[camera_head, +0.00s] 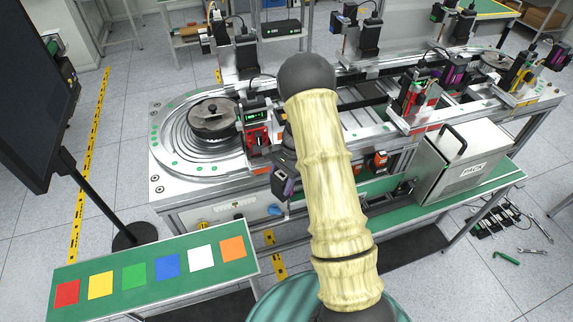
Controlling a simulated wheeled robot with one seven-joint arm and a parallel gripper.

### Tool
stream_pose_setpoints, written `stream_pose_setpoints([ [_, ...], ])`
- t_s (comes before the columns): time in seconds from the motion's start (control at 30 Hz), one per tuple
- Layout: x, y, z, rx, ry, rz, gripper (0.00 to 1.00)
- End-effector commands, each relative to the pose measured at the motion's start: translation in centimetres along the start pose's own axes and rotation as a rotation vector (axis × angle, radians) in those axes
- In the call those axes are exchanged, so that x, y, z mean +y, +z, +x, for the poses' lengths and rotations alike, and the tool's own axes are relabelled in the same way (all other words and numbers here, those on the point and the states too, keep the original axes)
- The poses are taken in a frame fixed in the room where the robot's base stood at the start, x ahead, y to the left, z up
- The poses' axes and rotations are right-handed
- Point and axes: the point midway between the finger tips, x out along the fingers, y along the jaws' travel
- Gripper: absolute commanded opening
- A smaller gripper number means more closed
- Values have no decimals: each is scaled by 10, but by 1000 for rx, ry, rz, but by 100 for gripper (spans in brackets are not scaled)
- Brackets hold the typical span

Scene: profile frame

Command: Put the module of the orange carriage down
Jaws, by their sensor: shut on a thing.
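My gripper (284,160) is at the near edge of the conveyor table, just left of my pale yellow arm. It is shut on a small dark module with a purple face (285,184), which hangs tilted in front of the table's side. My arm partly hides the gripper and fingers. An orange part (379,160), perhaps the orange carriage, shows right of my arm at the table's near side. The green board (146,288) at the lower left carries colored squares, with an orange square (233,249) at its right end. The held module is apart from the board.
The conveyor table (180,190) spans the middle, with a round disc (213,117) and a red carriage (257,136) at its left. A silver box (463,160) stands on the green lower shelf. A monitor (38,90) is at left. Tools (505,215) lie on the right floor.

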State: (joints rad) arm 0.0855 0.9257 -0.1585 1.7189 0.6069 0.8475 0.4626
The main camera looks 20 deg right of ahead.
Motion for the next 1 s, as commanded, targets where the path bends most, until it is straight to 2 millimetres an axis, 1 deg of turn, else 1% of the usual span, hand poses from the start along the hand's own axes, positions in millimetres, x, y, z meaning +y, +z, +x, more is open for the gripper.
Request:
stream_pose_setpoints([
  [0.03,1,-2,22,0,50,-105,26],
  [0.1,5,-2,43,0,115,-262,26],
  [0.3,16,-5,96,1,295,-698,26],
  [0.4,20,-7,116,2,368,-879,26],
  [0.5,24,-8,126,1,416,-999,26],
  [0.6,25,-9,130,3,436,-1053,26],
  [1.0,25,-8,129,3,436,-1060,26],
])
